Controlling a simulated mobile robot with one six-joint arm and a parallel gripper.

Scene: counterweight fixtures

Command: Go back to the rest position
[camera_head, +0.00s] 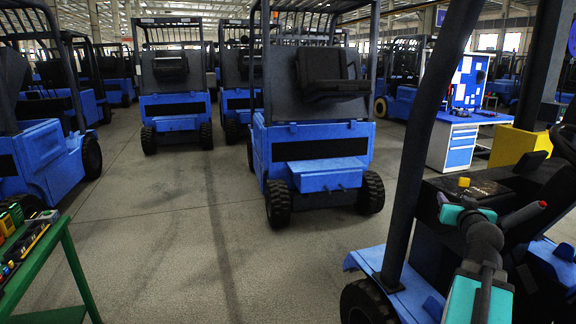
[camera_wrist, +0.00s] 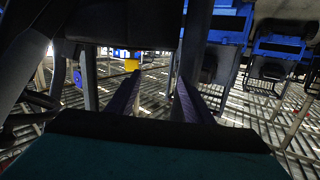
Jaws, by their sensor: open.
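My gripper (camera_wrist: 161,75) shows in the wrist view as two dark fingers standing apart with clear space between them, so it is open and empty. In the head view, my arm with its teal and grey parts is at the lower right, beside the near forklift (camera_head: 385,262). The gripper's fingers cannot be made out there. A small yellow block (camera_head: 464,182) lies on the forklift's dark top surface, close to the arm. A yellow patch (camera_wrist: 131,66) shows beyond the fingers in the wrist view; I cannot tell whether it is the same block.
A dark upright post (camera_head: 412,150) of the near forklift stands left of my arm. Another blue forklift (camera_head: 315,150) stands mid-floor. A green table (camera_head: 62,240) with small items is at the left edge. A blue-topped workbench (camera_head: 455,140) is behind. The floor (camera_head: 180,235) between is clear.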

